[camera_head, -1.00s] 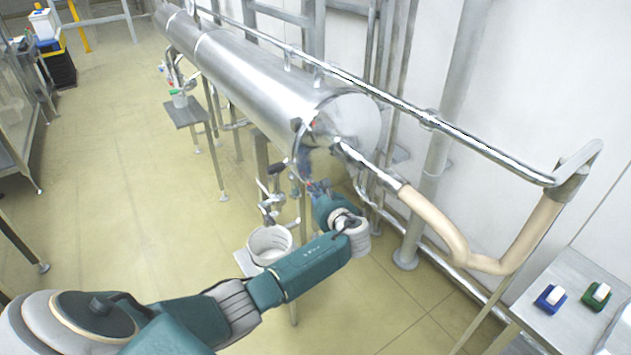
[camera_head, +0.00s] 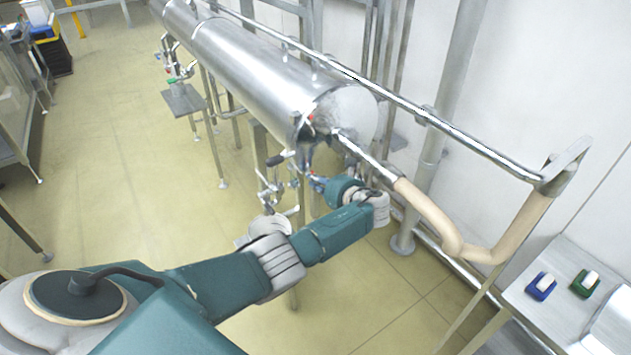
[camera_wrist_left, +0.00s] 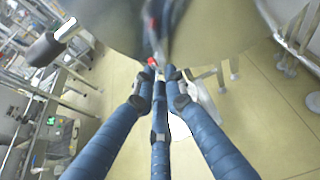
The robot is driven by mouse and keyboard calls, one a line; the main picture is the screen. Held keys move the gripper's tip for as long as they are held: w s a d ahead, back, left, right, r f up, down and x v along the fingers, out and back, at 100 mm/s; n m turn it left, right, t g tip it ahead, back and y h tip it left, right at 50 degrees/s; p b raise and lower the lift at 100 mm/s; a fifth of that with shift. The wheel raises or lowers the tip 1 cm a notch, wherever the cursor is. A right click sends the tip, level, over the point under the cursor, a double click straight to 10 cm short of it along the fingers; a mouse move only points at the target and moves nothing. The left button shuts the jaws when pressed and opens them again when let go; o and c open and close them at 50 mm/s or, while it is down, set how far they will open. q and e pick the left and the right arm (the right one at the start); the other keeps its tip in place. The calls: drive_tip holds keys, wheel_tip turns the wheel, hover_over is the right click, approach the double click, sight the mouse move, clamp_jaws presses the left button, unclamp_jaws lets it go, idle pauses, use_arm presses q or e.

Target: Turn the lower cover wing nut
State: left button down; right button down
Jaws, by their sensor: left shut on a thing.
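The long steel cylinder (camera_head: 265,75) runs from the back left to the centre, its round end cover (camera_head: 350,115) facing right. My left gripper (camera_head: 318,182) is just below the lower edge of that end and is partly hidden by my wrist. In the left wrist view, the three blue fingers of my left gripper (camera_wrist_left: 160,80) close together under the cylinder's curved metal (camera_wrist_left: 205,30). A small red part (camera_wrist_left: 152,62) shows at their tips, seemingly the lower cover wing nut. The fingers hide most of its shape. My right gripper is not in view.
A beige hose (camera_head: 435,222) joins the cover to a steel pipe (camera_head: 480,145) on the right. A white bucket (camera_head: 272,224) sits below the cylinder, partly behind my forearm.

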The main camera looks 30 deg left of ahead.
use_arm(q)
drive_tip(key=shift+f, duration=0.1)
idle(0.3)
drive_tip(key=c, duration=1.8)
unclamp_jaws()
drive_tip(key=shift+d, duration=0.1)
drive_tip(key=v, duration=1.2)
